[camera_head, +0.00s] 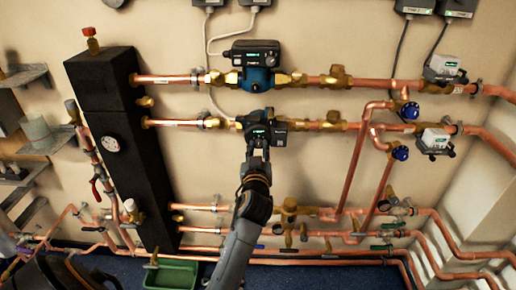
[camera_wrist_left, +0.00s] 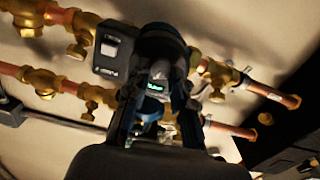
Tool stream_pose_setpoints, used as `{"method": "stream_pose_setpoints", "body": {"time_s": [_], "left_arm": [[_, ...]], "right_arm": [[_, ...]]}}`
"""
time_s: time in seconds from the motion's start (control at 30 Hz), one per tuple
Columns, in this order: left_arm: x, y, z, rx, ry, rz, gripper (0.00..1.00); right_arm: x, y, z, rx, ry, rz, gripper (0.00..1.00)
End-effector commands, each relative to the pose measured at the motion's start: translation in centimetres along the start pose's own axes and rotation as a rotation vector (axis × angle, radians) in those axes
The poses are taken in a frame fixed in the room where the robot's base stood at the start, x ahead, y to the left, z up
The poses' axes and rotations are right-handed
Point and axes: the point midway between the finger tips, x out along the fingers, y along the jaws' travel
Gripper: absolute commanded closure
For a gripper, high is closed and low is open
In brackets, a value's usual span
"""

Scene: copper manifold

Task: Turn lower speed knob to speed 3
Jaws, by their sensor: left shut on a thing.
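The lower pump (camera_head: 279,131) is a dark unit on the second copper pipe, with a small lit display on its front. My left gripper (camera_head: 258,148) reaches up from below to the pump's front and covers part of it. In the left wrist view, the pump's dark round body (camera_wrist_left: 163,42) is straight ahead, with a black box at its left. A small grey knob (camera_wrist_left: 160,70) shows at the fingertips, and my left gripper (camera_wrist_left: 158,98) is shut on it. The knob's setting cannot be read. My right gripper is not in view.
An upper pump (camera_head: 256,66) sits on the pipe above. A tall black block (camera_head: 118,150) with a gauge stands at the left. Blue-handled valves (camera_head: 409,110) and grey actuators (camera_head: 434,140) are at the right. A green bin (camera_head: 171,274) is on the floor.

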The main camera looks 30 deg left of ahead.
Motion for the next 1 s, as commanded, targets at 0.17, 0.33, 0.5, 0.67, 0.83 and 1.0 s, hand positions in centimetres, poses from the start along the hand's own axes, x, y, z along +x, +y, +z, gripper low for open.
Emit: {"method": "stream_pose_setpoints", "body": {"time_s": [0.17, 0.33, 0.5, 0.67, 0.83, 1.0], "left_arm": [[0.0, 0.0, -0.2, 0.140, 0.000, 0.000, 1.00], [0.0, 0.1, -0.2, 0.290, 0.001, 0.000, 1.00], [0.0, 0.1, -0.2, 0.424, 0.001, 0.000, 1.00], [0.1, 0.1, -0.2, 0.529, 0.002, -0.001, 1.00], [0.1, 0.1, -0.2, 0.606, 0.002, 0.000, 1.00], [0.1, 0.1, -0.1, 0.650, 0.003, 0.000, 1.00]], "right_arm": [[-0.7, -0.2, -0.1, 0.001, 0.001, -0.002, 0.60], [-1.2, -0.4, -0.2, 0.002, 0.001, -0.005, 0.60], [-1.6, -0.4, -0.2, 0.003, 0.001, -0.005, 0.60], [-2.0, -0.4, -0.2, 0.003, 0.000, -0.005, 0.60], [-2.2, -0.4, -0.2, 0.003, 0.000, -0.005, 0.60], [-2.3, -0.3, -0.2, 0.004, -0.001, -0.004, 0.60]]}}
